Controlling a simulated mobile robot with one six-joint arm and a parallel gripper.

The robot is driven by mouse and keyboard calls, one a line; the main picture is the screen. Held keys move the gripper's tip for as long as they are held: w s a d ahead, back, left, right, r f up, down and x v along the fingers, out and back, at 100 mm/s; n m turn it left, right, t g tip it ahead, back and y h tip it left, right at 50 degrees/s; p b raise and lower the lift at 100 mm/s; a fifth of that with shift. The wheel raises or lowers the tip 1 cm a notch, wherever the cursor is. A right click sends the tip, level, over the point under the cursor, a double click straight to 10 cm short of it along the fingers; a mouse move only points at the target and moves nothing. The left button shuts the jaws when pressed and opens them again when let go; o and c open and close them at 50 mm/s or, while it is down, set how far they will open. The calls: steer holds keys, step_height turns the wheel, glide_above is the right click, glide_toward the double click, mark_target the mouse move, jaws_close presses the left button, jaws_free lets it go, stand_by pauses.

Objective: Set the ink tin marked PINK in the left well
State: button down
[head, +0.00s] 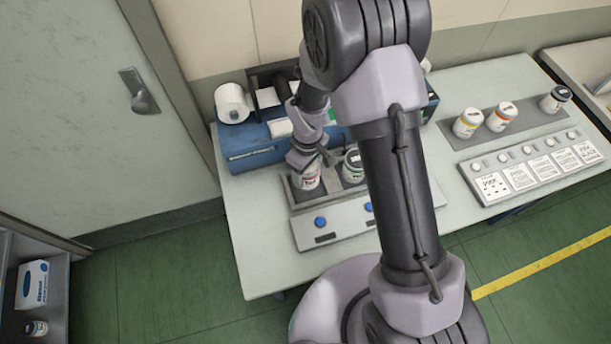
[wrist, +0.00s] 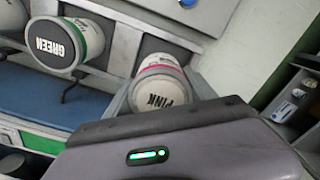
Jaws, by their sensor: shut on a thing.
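My gripper (head: 308,160) is shut on the tin from above; the fingers are partly hidden. A tin marked GREEN (wrist: 62,45) stands in the neighbouring well, and it also shows in the head view (head: 352,166), partly behind my arm.
A blue machine (head: 252,147) with a white roll (head: 232,103) stands behind the holder. Bare table lies between.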

steer(key=shift+f+b, duration=0.4)
steer(key=shift+f, duration=1.6)
steer(key=shift+f, duration=0.2)
steer(key=shift+c, duration=1.5)
jaws_free()
steer(key=shift+r, duration=0.1)
